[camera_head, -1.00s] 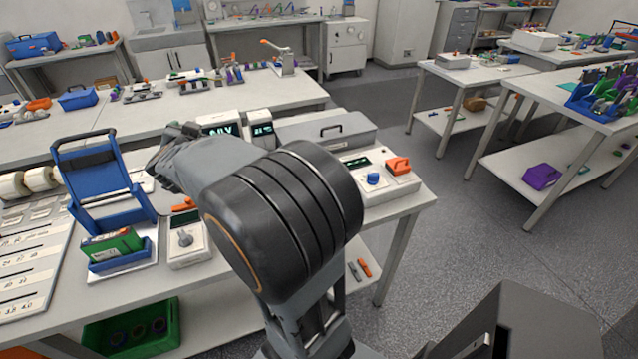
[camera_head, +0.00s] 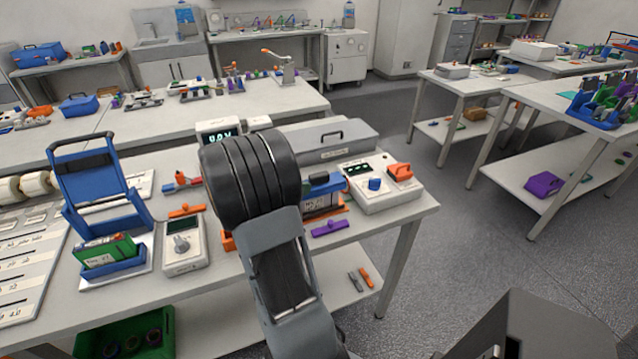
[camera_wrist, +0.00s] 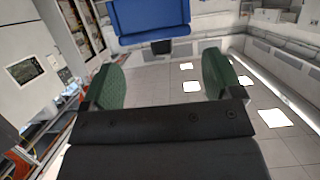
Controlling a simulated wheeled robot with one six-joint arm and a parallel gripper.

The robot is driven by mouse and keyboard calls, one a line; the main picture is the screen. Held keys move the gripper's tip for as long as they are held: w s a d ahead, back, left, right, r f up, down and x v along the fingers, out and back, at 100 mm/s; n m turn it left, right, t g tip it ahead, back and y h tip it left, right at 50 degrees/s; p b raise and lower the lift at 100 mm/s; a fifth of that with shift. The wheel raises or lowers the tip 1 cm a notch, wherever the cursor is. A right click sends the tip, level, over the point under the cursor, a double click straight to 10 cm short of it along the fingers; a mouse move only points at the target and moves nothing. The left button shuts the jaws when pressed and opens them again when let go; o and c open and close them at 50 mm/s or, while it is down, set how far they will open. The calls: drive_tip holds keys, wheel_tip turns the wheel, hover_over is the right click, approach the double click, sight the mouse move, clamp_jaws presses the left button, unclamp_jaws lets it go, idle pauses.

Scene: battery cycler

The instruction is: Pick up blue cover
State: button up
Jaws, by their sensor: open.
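In the wrist view my gripper (camera_wrist: 165,80) is open, with its two green fingertips wide apart and nothing between them. A blue panel (camera_wrist: 153,16) with a small dark tab below it lies beyond the fingertips at the top, apart from them. Another blue-topped block (camera_head: 326,183) stands right of my arm, partly hidden. I cannot tell which blue piece the wrist view shows. My gripper is hidden behind my arm in the head view.
In front of the blue frame, a blue holder (camera_head: 112,268) carries a green pack (camera_head: 108,251). White dial units stand to its right (camera_head: 184,247) and at the bench's right end (camera_head: 377,184). A grey case (camera_head: 322,141) lies behind. A purple piece (camera_head: 330,228) lies near the front edge.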

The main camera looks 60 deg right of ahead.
sight(319, 178)
drive_tip(key=shift+x, duration=3.45)
drive_tip(key=shift+w+d, duration=0.1)
drive_tip(key=shift+r, duration=0.1)
drive_tip(key=c, duration=1.1)
